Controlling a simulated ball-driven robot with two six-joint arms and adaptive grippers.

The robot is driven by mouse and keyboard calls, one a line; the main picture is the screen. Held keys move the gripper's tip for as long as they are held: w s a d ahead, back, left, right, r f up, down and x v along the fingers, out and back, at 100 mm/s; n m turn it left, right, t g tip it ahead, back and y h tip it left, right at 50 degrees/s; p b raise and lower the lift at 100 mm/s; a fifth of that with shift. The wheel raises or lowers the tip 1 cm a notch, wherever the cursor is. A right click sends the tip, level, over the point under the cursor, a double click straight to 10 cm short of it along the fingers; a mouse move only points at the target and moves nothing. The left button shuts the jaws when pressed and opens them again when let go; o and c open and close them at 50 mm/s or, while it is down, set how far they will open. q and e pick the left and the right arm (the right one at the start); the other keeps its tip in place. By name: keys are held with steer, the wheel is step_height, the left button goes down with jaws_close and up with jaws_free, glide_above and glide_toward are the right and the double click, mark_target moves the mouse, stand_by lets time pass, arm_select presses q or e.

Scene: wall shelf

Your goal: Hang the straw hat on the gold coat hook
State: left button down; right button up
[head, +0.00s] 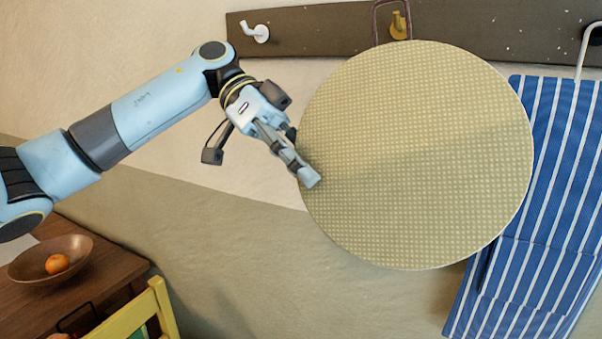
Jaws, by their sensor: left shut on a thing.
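The straw hat (415,155) is a large round, pale woven disc in the middle of the head view, its flat face toward me. A thin brown loop (376,22) stands up from its top edge. The gold coat hook (400,24) shows inside the loop's outline on the dark rail; I cannot tell whether the loop is over the hook or only in front of it. The hook's lower part is near the hat's edge. My left gripper (308,180) is shut on the hat's left rim. My right gripper is out of view.
The dark wall rail (315,30) also bears a white hook (256,32) at left and a dark hook (595,35) at right. A blue striped apron (560,200) hangs close to the hat's right side. A wooden bowl (25,268) with an orange stands on a table, near a yellow chair (150,310).

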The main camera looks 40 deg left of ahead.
arm_select(q)
steer(key=w+a+f+b, duration=0.1)
steer(key=w+a+b, duration=0.1)
steer(key=w, duration=0.6)
steer(key=shift+f+b, duration=0.2)
steer(key=shift+b, duration=0.2)
stand_by(0.3)
stand_by(0.6)
steer(key=c, duration=1.2)
jaws_free()
steer(key=shift+c, duration=0.2)
steer(key=v, duration=0.7)
steer(key=shift+a, duration=0.2)
